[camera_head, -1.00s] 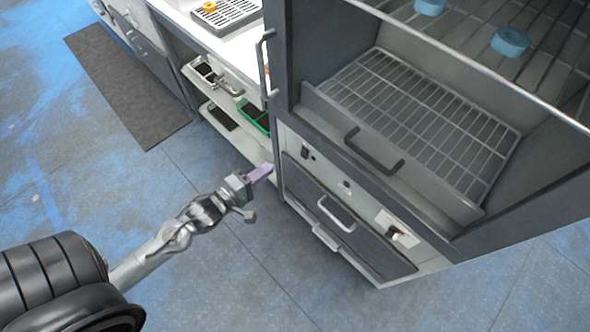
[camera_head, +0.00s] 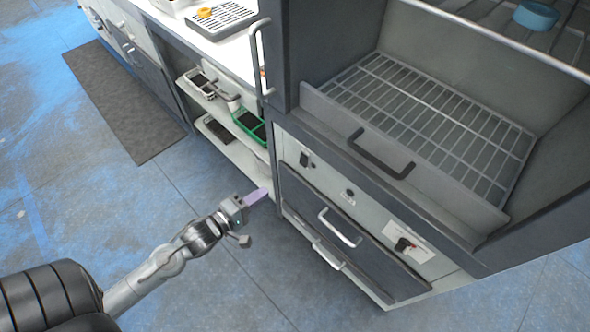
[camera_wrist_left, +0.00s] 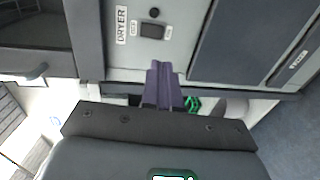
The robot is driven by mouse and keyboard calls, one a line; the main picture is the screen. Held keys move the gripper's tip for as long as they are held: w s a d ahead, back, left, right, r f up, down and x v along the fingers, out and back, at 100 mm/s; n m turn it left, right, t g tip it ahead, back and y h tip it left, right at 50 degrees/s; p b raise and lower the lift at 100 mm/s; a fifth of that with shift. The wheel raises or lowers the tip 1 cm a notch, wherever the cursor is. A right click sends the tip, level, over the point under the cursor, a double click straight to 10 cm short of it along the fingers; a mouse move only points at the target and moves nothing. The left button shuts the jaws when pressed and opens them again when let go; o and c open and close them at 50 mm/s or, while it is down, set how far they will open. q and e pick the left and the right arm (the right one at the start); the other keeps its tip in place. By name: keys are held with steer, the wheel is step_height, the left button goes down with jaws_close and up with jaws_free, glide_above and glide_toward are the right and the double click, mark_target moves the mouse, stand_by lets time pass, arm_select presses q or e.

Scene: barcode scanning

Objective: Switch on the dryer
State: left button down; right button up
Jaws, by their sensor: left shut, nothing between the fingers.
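The dryer (camera_head: 287,80) is a tall grey cabinet with a wire rack inside its open upper compartment. A small black switch (camera_head: 306,158) sits at the upper left of its light control panel. In the left wrist view, the rocker switch (camera_wrist_left: 152,31) is beside the DRYER label (camera_wrist_left: 121,25), with small labels on either side. I cannot tell its position. My left gripper (camera_head: 258,195), with pale purple fingers, is shut and empty, in front of and left of the panel. Its fingertips (camera_wrist_left: 161,68) are just below the switch in the wrist view, apart from it. My right gripper is not in view.
The shelves at left hold a green tray (camera_head: 249,127) and handheld devices (camera_head: 201,82). The blue-grey floor in front is clear.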

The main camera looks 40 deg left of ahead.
arm_select(q)
steer(key=b, duration=0.6)
glide_toward(303, 160)
steer(key=w+f, duration=0.3)
steer(key=w, duration=0.2)
steer(key=shift+w+d, duration=0.25)
steer(key=shift+w, duration=0.5)
